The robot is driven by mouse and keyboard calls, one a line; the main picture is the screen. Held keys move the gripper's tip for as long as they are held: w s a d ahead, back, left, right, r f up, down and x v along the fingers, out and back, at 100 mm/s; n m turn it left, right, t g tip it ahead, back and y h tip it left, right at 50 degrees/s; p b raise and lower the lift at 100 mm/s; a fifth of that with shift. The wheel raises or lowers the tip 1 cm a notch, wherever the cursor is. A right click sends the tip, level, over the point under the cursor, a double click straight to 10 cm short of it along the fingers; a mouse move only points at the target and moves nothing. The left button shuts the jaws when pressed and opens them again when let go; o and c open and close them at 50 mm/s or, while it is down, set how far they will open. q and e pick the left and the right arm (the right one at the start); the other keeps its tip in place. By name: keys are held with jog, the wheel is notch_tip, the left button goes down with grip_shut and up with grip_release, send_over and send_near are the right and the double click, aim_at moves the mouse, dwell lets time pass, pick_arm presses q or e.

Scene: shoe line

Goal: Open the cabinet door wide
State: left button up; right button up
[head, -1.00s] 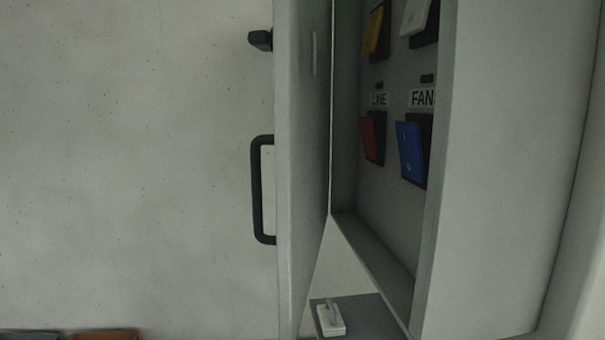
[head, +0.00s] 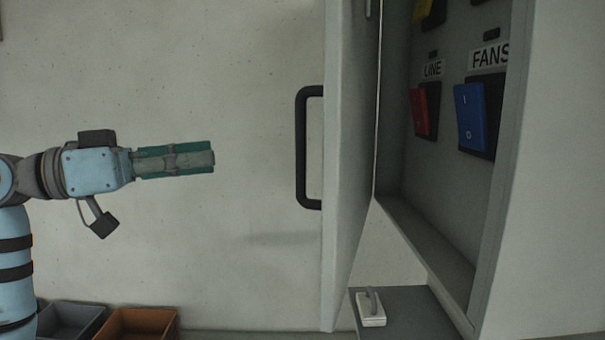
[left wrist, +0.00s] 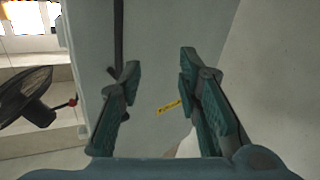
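The grey cabinet door (head: 347,170) stands swung out from the cabinet (head: 560,180), seen nearly edge-on in the head view. Its black bar handle (head: 302,150) is on the left, outer face. My left gripper (head: 213,158) points right toward the handle, apart from it by a clear gap. In the left wrist view its two green-padded fingers (left wrist: 157,80) are spread with nothing held between them. Behind them is a grey-blue door face (left wrist: 150,60) with a yellow label (left wrist: 169,107) and a dark vertical bar (left wrist: 118,35). My right gripper is not in view.
Inside the cabinet are a red switch (head: 419,111) and a blue switch (head: 469,117). A small white object (head: 370,309) sits on a grey ledge below. Grey (head: 70,320) and orange (head: 138,324) bins stand at lower left. A dark fan (left wrist: 28,98) shows in the left wrist view.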

aim_at(297, 139)
pick_arm(q)
jog(key=s+d+r+m+g, duration=0.1)
jog(key=s+r+m+g, duration=0.15)
jog(key=s, duration=0.35)
jog(key=shift+m+t, duration=0.25)
jog(key=shift+t, duration=0.1)
jog(key=x, duration=0.4)
jog(key=p+x, duration=0.1)
jog(key=x, duration=0.8)
jog(key=shift+w+d+r+p, duration=0.3)
jog(key=shift+p, duration=0.1)
jog(key=shift+d, duration=0.2)
jog(key=shift+w, duration=0.2)
jog(key=shift+f, duration=0.1)
grip_shut()
